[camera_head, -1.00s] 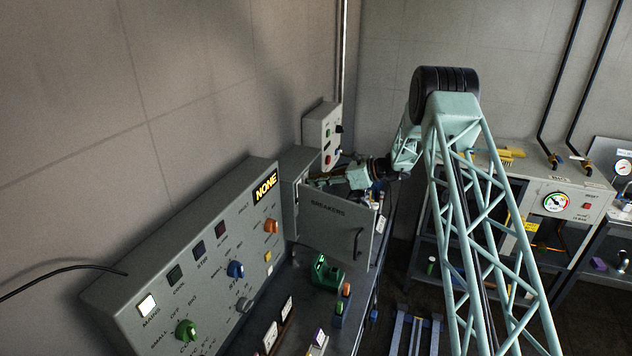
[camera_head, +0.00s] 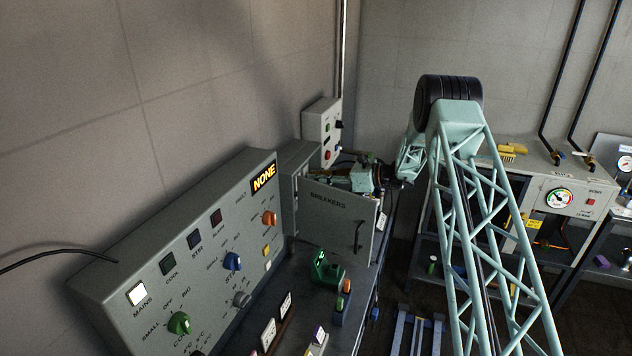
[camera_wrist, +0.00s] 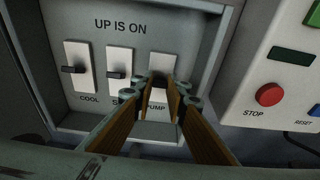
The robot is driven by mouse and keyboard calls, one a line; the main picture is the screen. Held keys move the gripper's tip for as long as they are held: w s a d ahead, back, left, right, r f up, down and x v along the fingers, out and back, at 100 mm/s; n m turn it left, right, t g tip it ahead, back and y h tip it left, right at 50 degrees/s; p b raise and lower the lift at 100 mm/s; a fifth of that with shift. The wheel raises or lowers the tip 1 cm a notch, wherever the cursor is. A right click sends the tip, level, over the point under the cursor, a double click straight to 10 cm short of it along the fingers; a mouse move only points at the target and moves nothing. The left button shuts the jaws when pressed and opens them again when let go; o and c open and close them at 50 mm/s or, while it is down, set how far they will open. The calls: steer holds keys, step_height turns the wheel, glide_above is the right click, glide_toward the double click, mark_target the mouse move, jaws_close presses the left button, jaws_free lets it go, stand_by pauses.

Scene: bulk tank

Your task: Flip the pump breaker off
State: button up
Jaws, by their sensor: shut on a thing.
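The pump breaker (camera_wrist: 163,62) is the rightmost of three white switch plates under "UP IS ON" in the wrist view. Its label is partly covered by my fingers. My gripper (camera_wrist: 163,88) is shut on its dark toggle, which is mostly hidden between the fingertips, so I cannot tell whether it is up or down. The cool breaker (camera_wrist: 80,68) and the middle breaker (camera_wrist: 118,74) stand to the left, their levers sticking out. In the head view, the open breaker box door (camera_head: 338,220) hides my fingertips.
A box with a red stop button (camera_wrist: 269,95) and a blue reset button is close on the right. In the head view, the control panel (camera_head: 200,255) with knobs and a "NONE" display is nearer. A green object (camera_head: 326,270) sits on the bench below the door.

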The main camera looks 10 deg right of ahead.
steer(key=shift+d+f+t+y+b, duration=0.1)
steer(key=shift+f+t+y+b, duration=0.5)
steer(key=shift+b, duration=1)
steer(key=shift+f+y+b, duration=0.15)
steer(key=shift+y+b, duration=0.45)
steer(key=shift+b, duration=0.35)
step_height(320, 180, down, 2)
steer(key=t+y+b, duration=0.3)
steer(key=y+b, duration=0.1)
steer(key=b, duration=0.4)
steer(key=shift+a+f+y+b, duration=0.15)
steer(key=shift+a+y+b, duration=0.05)
steer(key=shift+y+b, duration=0.4)
steer(key=shift+w+t+b, duration=0.1)
steer(key=shift+t+b, duration=0.3)
steer(key=shift+b, duration=0.1)
steer(key=o, duration=0.9)
steer(key=shift+c, duration=0.2)
